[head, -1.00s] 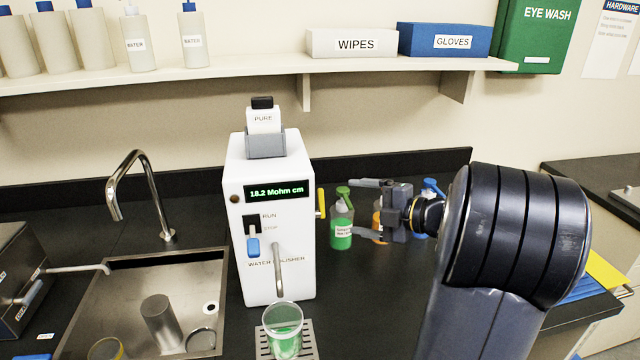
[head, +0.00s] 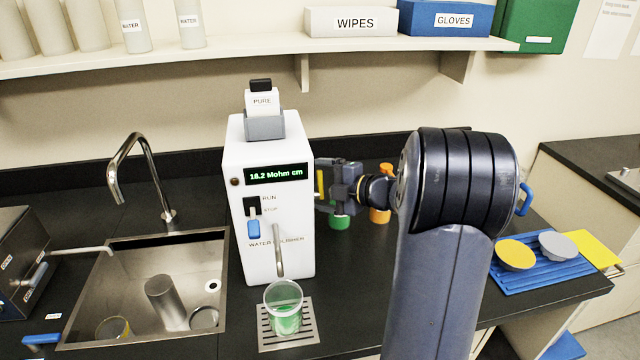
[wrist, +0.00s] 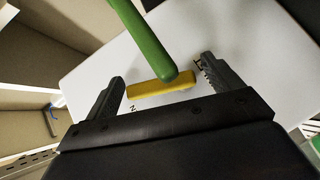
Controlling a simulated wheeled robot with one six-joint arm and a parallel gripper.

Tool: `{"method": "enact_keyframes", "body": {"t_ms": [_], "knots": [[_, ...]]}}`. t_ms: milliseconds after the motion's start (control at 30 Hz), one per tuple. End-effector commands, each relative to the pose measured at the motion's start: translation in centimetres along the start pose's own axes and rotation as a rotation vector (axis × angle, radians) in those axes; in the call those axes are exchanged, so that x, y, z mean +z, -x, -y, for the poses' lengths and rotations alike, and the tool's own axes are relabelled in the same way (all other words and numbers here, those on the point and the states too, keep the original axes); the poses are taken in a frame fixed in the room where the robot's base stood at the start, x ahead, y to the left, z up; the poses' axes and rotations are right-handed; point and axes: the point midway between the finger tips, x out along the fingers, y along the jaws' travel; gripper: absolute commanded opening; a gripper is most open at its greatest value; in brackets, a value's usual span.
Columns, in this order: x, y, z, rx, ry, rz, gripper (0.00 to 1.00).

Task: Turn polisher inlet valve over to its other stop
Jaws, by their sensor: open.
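The polisher (head: 270,215) is a white box with a green-lit display, standing right of the sink. Its inlet valve is a yellow handle (head: 319,184) on the right side wall, also seen in the wrist view (wrist: 150,88). My gripper (head: 328,188) is open beside that wall. In the wrist view my gripper (wrist: 163,77) has one finger on each side of the yellow handle, and gaps show at both ends. A green rod (wrist: 150,40) crosses in front of part of the handle.
A green bottle (head: 340,221) and an orange bottle (head: 379,215) stand close to my gripper. A beaker with green liquid (head: 285,308) sits under the polisher's spout. A blue rack (head: 550,272) lies at the right, and the sink (head: 150,290) at the left.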

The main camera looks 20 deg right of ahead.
Motion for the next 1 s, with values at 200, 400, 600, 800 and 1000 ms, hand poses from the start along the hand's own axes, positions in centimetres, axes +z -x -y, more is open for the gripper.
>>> {"method": "enact_keyframes", "body": {"t_ms": [200,400,600,800,1000], "knots": [[0.01,0.01,-0.01,0.0,0.0,0.0,0.85],[0.01,0.03,-0.01,0.0,0.0,0.0,0.68],[0.01,0.04,0.0,0.0,0.0,0.001,0.52],[0.02,0.04,0.05,0.001,0.001,0.001,0.42],[0.08,0.0,0.51,0.034,0.034,0.001,0.42]]}}
